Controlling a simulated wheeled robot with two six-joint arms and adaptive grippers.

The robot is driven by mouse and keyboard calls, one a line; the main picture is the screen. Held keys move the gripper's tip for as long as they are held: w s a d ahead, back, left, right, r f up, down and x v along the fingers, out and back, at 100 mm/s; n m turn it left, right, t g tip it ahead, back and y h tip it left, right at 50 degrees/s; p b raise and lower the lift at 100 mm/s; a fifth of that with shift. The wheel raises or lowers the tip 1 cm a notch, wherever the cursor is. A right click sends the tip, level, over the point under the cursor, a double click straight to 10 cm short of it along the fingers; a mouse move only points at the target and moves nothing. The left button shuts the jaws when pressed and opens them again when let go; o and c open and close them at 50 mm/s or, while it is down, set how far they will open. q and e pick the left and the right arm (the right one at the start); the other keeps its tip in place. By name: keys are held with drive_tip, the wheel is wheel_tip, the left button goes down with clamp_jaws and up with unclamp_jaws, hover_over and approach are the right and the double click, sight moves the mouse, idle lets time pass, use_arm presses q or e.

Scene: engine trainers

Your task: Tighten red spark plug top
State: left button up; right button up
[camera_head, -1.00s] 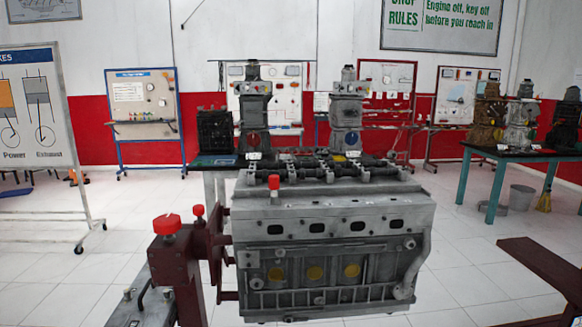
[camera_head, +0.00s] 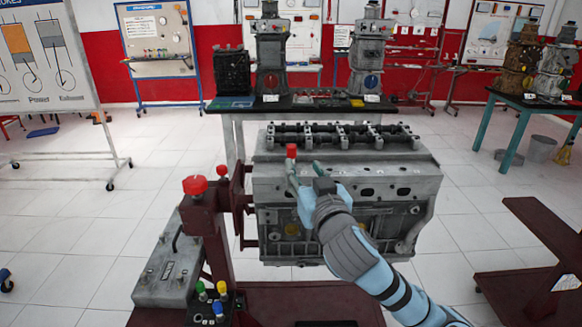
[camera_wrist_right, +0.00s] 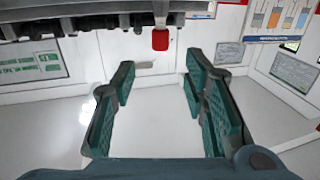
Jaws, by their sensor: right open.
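The red spark plug top (camera_head: 291,151) stands upright at the near left edge of the grey engine block's (camera_head: 345,180) upper face. It also shows in the right wrist view (camera_wrist_right: 160,39), beyond the fingertips and roughly in line with the gap between them. My right gripper (camera_head: 304,169) is at the front of the engine, open and empty, with its green-padded fingers spread close to the red top. In the wrist view the open fingers (camera_wrist_right: 160,95) do not touch the top. My left gripper is not in view.
A dark red stand with a large red knob (camera_head: 195,185) and a smaller red knob (camera_head: 222,170) is left of the engine. Several coloured caps (camera_head: 218,308) sit on the stand's base. A table (camera_head: 300,104) with more engines stands behind. A dark red stand (camera_head: 535,235) is at the right.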

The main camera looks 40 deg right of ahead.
sight(293, 152)
drive_tip(key=b+x, duration=0.1)
drive_tip(key=x, duration=1)
drive_tip(key=shift+w+f, duration=0.1)
drive_tip(key=shift+w, duration=0.15)
clamp_jaws()
